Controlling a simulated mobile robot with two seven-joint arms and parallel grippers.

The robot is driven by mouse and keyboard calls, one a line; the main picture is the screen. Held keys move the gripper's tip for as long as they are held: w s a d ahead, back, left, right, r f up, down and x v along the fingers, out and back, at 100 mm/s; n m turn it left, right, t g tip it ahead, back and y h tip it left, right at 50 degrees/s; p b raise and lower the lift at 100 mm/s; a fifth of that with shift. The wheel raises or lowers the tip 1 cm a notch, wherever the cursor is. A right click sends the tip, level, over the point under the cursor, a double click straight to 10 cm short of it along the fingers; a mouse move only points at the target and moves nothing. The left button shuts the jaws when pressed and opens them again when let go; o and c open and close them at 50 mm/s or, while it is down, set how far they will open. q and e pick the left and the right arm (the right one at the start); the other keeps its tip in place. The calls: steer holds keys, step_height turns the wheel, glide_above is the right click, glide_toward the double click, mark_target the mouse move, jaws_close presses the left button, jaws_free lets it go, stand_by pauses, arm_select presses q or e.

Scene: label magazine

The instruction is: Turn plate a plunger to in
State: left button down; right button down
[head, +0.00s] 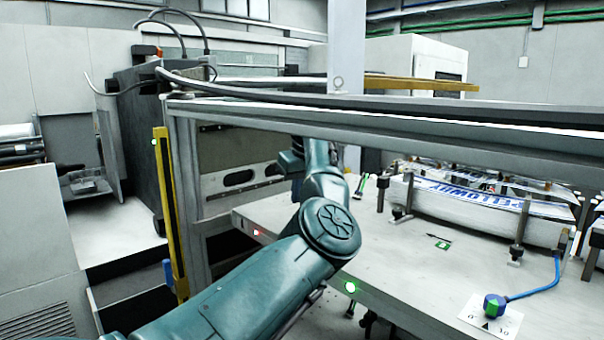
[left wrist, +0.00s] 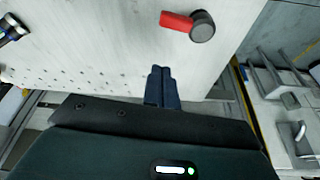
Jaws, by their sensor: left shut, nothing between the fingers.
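In the left wrist view, a short red lever with a round dark grey head (left wrist: 202,27) lies on the pale plate (left wrist: 110,45). I cannot tell for sure whether this is the plate a plunger. My left gripper (left wrist: 160,70) has its two dark fingers together, shut and empty. Its tips point at the plate, below and left of the red lever and apart from it. In the head view my left arm reaches over the table's left end, and its gripper is mostly hidden. My right gripper is in neither view.
A metal beam (head: 400,122) crosses above the pale table (head: 400,265). A stack of printed labels (head: 470,205) stands between posts at the back right. A blue-green knob (head: 494,304) with a blue cable sits front right. A yellow post (head: 170,210) stands left.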

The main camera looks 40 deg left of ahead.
arm_select(q)
steer(key=shift+x, duration=0.9)
steer(key=d, duration=0.3)
steer(key=shift+s+d+r, duration=0.15)
steer(key=shift+s+d, duration=0.05)
steer(key=shift+s, duration=0.2)
steer(key=shift+s+d, duration=0.2)
steer(key=shift+d, duration=0.05)
steer(key=shift+w, duration=0.1)
